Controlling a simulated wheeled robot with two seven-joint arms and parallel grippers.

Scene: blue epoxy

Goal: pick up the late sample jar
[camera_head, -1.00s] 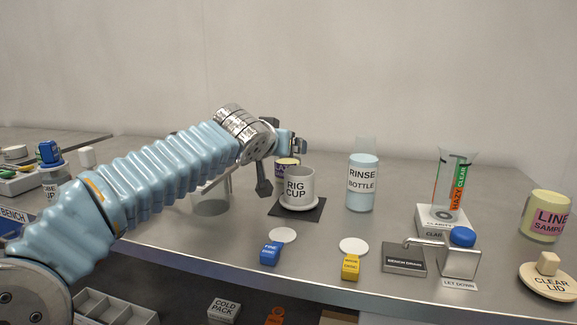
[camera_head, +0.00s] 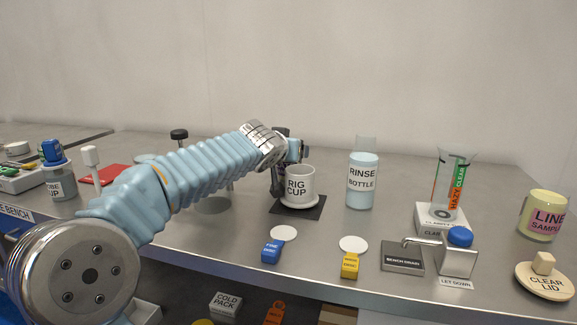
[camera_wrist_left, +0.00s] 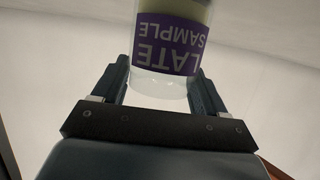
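The late sample jar (camera_wrist_left: 168,50) shows in the left wrist view, with a purple label reading LATE SAMPLE upside down and a pale body. My left gripper (camera_wrist_left: 160,78) has its two dark fingers set wide apart, one on each side of the jar's lower end in the picture. Any gap between the fingers and the jar is too small to make out. In the head view my left gripper (camera_head: 279,178) is just left of and behind the rig cup (camera_head: 298,187), and the jar is hidden there. My right gripper is not in view.
The rig cup stands on a dark mat (camera_head: 310,211) close to my gripper. A rinse bottle (camera_head: 362,182) stands to its right. A glass cylinder (camera_head: 452,180), a bench drain block (camera_head: 403,257) and a line sample jar (camera_head: 543,215) are further right.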

